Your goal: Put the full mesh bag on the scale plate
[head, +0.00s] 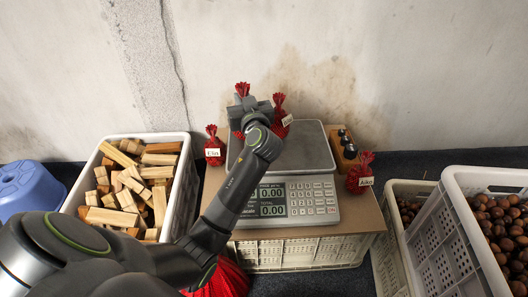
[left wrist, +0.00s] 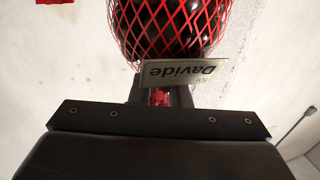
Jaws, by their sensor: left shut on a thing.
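My left gripper (head: 252,110) is shut on the neck of a red mesh bag (head: 243,89). Its red tuft shows above the jaws in the head view; most of its body is hidden behind the gripper. The left wrist view shows the bag's mesh (left wrist: 165,30), dark contents, and a tag (left wrist: 185,72) reading "Davide". The scale plate (head: 316,148) is a grey, bare-looking square, partly covered by my arm. The gripper is over its back left part; I cannot tell whether the bag touches it. The visible scale displays (head: 272,192) read 0.00. My right gripper is not in view.
Other red bags stand near the scale: one tagged "Lin" (head: 213,150), one at the back (head: 280,105), one tagged "Aiko" (head: 359,174). Weights (head: 344,146) stand right of the plate. A crate of wood blocks (head: 186,178) is left; a chestnut crate (head: 470,235) is right.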

